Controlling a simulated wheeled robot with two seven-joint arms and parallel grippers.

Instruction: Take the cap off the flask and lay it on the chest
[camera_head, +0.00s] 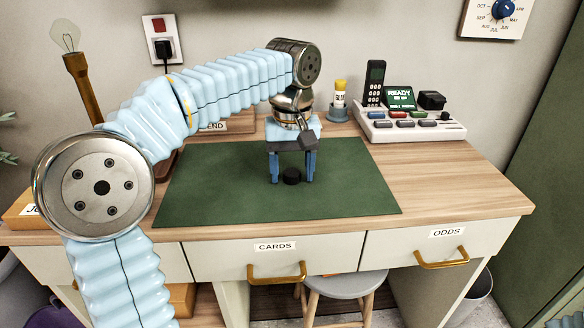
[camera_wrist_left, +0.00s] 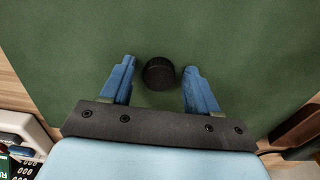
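A small, short black round piece (camera_head: 292,176) shows at the green mat, near its middle; it looks like a cap, but I cannot be sure. It also shows in the left wrist view (camera_wrist_left: 159,73). My left gripper (camera_head: 291,180) points down over the mat. Its two blue fingers (camera_wrist_left: 160,80) are open, one on each side of the black piece, with a visible gap on both sides. I cannot make out a flask or a chest in either view; my left arm hides part of the desk's back. My right gripper is not in view.
The green mat (camera_head: 210,200) covers the desk's middle. At the back right stand a glue stick (camera_head: 340,95) and a grey console (camera_head: 410,128) with a black handset (camera_head: 375,82). The right desktop (camera_head: 450,185) is clear. CARDS (camera_head: 275,258) and ODDS (camera_head: 440,245) drawers are shut.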

